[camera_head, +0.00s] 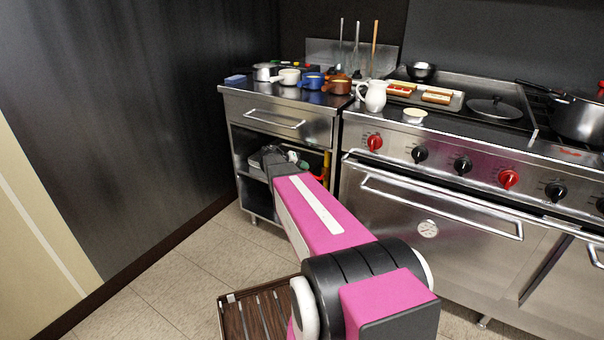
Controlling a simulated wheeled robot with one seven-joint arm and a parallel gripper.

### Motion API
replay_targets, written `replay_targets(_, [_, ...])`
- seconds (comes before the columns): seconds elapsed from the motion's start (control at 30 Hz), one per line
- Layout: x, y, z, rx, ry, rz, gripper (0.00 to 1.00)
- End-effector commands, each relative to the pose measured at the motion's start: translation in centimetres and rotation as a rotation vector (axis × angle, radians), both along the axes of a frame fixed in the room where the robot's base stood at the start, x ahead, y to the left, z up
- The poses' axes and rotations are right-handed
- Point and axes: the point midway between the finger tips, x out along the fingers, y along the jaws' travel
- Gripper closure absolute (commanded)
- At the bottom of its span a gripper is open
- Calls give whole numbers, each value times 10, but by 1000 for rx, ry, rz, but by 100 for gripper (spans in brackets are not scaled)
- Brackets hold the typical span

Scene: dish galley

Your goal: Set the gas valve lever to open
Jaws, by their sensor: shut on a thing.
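A narrow upright yellow and orange piece (326,166), which looks like part of the gas valve's pipework, shows at the right side of the open shelf under the left counter. My gripper (296,158) reaches into this shelf opening, just left of the yellow piece. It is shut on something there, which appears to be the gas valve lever. My wrist and arm hide the fingertips and most of the lever, so its angle cannot be told.
The steel side cabinet (280,121) frames the opening with a drawer above. Mugs, a pot and a white pitcher (372,96) crowd the tops. The range (430,205) stands close on the right, its oven handle (440,207) sticking out. A dark wall is left; floor (180,275) there is clear.

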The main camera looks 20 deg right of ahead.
Motion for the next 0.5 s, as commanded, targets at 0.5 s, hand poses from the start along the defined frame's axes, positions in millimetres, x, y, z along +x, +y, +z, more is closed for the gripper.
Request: replay_targets(0.5, [-29, -19, 32, 304, -391, 0, 100])
